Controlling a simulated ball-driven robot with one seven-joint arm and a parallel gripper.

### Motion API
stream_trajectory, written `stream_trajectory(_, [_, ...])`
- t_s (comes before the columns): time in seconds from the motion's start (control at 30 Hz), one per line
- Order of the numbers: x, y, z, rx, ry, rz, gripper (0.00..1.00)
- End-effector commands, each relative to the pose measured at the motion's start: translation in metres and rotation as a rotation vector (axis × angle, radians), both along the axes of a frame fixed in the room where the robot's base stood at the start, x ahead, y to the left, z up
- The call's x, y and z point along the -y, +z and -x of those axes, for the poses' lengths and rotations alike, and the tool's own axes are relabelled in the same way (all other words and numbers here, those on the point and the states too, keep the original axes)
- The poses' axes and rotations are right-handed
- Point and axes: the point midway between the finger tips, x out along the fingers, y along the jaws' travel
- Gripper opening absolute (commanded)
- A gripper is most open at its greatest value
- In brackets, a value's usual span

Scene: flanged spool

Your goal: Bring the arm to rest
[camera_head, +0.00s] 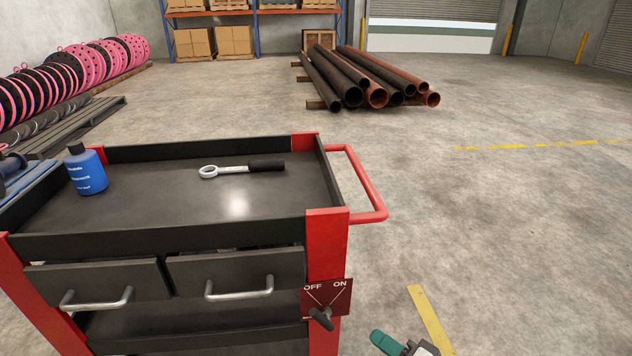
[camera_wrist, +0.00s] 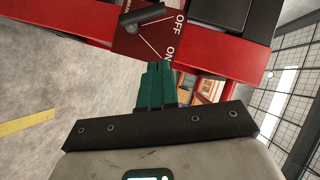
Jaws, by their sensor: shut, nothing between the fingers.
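My gripper (camera_head: 386,342) shows at the bottom edge of the head view, to the right of the cart and low. In the wrist view its green fingers (camera_wrist: 156,86) are together with nothing between them. They point toward the red switch plate (camera_head: 326,298) on the cart's front right post. The plate's black knob (camera_head: 321,318) points down and right, away from the OFF and ON lines in the head view. The knob also shows in the wrist view (camera_wrist: 142,18), beyond the fingertips and apart from them.
A red and black tool cart (camera_head: 180,240) stands in front of me, with a red handle (camera_head: 372,190) at its right. A blue bottle (camera_head: 86,170) and a ratchet wrench (camera_head: 242,168) are on its top. Pipes (camera_head: 370,78) lie behind. The floor at right is free.

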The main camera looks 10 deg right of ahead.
Motion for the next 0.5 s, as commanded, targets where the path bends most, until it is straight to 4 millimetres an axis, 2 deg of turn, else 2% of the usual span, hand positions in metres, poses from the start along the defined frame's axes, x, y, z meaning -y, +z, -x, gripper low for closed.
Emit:
stream_trajectory(0.07, [-0.001, -0.002, 0.013, -0.032, 0.031, 0.068, 0.00])
stream_trajectory(0.17, [-0.001, -0.012, 0.048, -0.119, 0.112, 0.244, 0.00])
stream_trajectory(0.33, [0.025, -0.025, 0.142, -0.368, 0.288, 0.636, 0.00])
stream_trajectory(0.4, [0.041, -0.023, 0.182, -0.484, 0.349, 0.773, 0.00])
stream_trajectory(0.5, [0.063, -0.014, 0.229, -0.627, 0.410, 0.913, 0.00])
